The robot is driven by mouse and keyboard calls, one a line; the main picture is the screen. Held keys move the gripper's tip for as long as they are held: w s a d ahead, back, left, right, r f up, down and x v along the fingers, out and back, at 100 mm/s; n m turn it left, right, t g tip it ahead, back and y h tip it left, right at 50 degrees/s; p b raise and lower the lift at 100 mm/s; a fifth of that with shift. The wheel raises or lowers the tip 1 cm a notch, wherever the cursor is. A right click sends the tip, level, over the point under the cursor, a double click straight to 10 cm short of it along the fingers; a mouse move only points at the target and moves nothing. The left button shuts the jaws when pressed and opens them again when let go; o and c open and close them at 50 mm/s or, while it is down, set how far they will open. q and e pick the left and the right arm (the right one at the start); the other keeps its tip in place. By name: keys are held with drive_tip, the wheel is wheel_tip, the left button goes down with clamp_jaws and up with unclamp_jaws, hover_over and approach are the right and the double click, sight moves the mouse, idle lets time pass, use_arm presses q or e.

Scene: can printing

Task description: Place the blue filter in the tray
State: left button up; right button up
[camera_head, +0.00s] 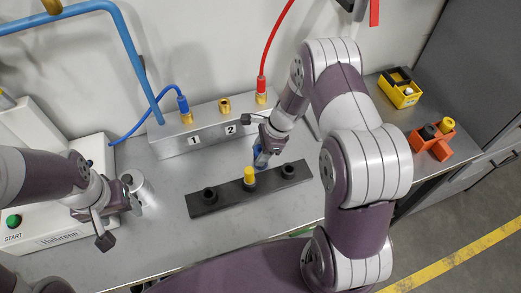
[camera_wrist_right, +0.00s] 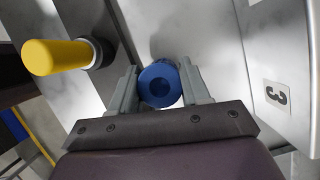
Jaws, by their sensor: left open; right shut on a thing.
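My right gripper (camera_head: 262,157) is shut on the blue filter (camera_wrist_right: 160,84). In the head view the filter (camera_head: 260,162) hangs beyond the black tray (camera_head: 269,182), apart from it, between the tray and the metal block. The tray has three positions in a row. A yellow filter (camera_head: 249,177) stands upright in the middle one and also shows in the right wrist view (camera_wrist_right: 55,57). The left position (camera_head: 208,194) and right position (camera_head: 288,171) show only black rings. My left gripper (camera_head: 121,211) is open near a silver can (camera_head: 142,189).
A white machine (camera_head: 55,232) is at left. Orange (camera_head: 432,141) and yellow (camera_head: 399,88) holders sit at right. The table in front of the tray is clear.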

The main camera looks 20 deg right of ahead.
drive_tip(key=o, duration=1.1)
drive_tip(key=shift+c, duration=0.2)
